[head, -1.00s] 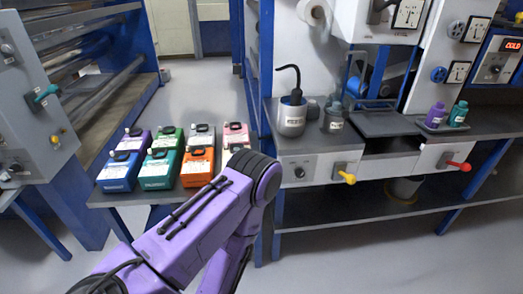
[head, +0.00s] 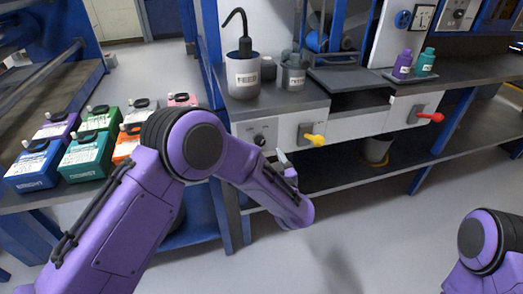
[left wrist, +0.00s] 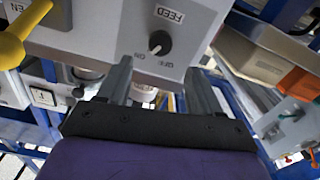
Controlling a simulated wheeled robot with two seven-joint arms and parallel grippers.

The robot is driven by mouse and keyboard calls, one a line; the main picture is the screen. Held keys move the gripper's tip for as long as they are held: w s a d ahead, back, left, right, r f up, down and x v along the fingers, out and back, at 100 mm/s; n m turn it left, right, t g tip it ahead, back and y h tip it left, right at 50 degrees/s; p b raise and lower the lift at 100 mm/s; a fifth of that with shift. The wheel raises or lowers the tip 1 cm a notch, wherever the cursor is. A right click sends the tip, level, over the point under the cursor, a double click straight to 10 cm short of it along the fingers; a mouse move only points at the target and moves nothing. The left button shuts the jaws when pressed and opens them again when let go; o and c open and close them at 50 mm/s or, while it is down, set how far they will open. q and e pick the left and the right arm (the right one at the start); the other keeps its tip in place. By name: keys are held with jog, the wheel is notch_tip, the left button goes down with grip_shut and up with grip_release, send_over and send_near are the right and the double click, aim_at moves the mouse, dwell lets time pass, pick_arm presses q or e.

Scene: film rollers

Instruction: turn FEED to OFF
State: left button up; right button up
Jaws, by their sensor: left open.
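The black FEED knob (head: 259,140) is on the grey front panel of the bench, under the metal FEED pot (head: 243,77). The left wrist view shows the knob (left wrist: 160,42) upside down, with a FEED label (left wrist: 169,15) and ON and OFF marks. Its white pointer line slants towards the ON side. My left gripper (left wrist: 160,68) is open and empty, with its fingers apart on either side below the knob in that view, not touching it as far as I can tell. In the head view its fingers (head: 283,157) are mostly hidden behind the wrist. My right gripper is out of view.
A yellow lever (head: 314,139) is close to the right of the knob, and a red lever (head: 430,117) is further right. The floor before the bench is clear.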

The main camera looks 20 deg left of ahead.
aim_at(261, 143)
pick_arm(q)
jog(key=x, duration=0.8)
jog(key=c, duration=1.1)
